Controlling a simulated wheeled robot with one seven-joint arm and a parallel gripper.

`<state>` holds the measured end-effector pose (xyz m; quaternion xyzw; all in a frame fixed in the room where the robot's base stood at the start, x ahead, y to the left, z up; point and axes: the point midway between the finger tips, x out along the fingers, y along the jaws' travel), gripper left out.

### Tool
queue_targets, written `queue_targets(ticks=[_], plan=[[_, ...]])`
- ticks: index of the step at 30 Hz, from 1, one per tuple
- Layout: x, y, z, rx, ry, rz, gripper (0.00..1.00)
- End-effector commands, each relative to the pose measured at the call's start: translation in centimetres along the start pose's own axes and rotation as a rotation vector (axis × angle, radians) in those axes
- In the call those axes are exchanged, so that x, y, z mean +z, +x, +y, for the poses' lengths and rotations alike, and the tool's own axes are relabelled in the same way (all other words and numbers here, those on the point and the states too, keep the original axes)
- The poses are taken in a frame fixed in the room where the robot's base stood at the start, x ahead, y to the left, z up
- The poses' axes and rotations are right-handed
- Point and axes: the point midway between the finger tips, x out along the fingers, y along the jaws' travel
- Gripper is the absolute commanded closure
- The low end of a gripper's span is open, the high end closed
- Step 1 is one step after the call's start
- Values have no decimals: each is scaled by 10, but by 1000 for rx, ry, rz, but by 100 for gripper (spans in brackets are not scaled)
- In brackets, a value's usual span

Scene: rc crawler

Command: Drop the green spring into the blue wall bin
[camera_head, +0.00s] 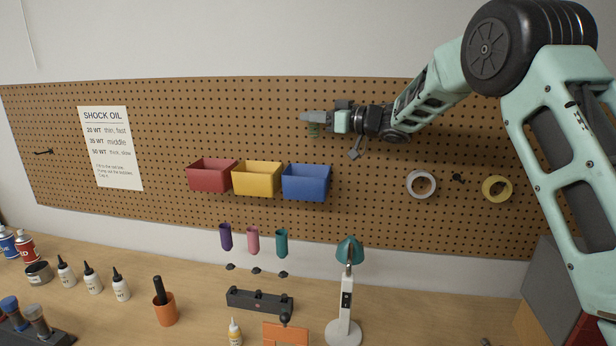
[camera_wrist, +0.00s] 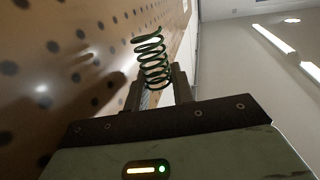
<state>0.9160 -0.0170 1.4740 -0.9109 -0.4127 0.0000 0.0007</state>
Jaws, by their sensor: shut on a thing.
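My gripper (camera_head: 307,117) is shut on the green spring (camera_head: 314,130) in front of the pegboard, above and slightly right of the blue wall bin (camera_head: 305,186). In the wrist view the green spring (camera_wrist: 152,56) is a coil between the two dark fingers (camera_wrist: 158,92), with its coils reaching beyond the fingertips. The blue bin hangs on the board at the right end of a row of three. Its inside is mostly hidden in the head view, and the bin is not seen in the wrist view.
A yellow bin (camera_head: 257,180) and a red bin (camera_head: 211,177) hang left of the blue one. Tape rolls (camera_head: 410,185) hang to the right. Below stand a teal-headed lamp (camera_head: 345,300), coloured holders (camera_head: 253,240) and bottles (camera_head: 92,280). The board above the bins is clear.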

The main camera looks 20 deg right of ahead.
Motion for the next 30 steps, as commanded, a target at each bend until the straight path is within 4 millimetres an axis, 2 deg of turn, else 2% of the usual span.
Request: queue_targets(ticks=[5, 18, 29, 30], plan=[[8, 1, 1, -1, -1, -1, 97], [55, 1, 1, -1, 0, 0, 97], [58, 1, 1, -1, -1, 0, 97], [58, 1, 1, -1, -1, 0, 70]])
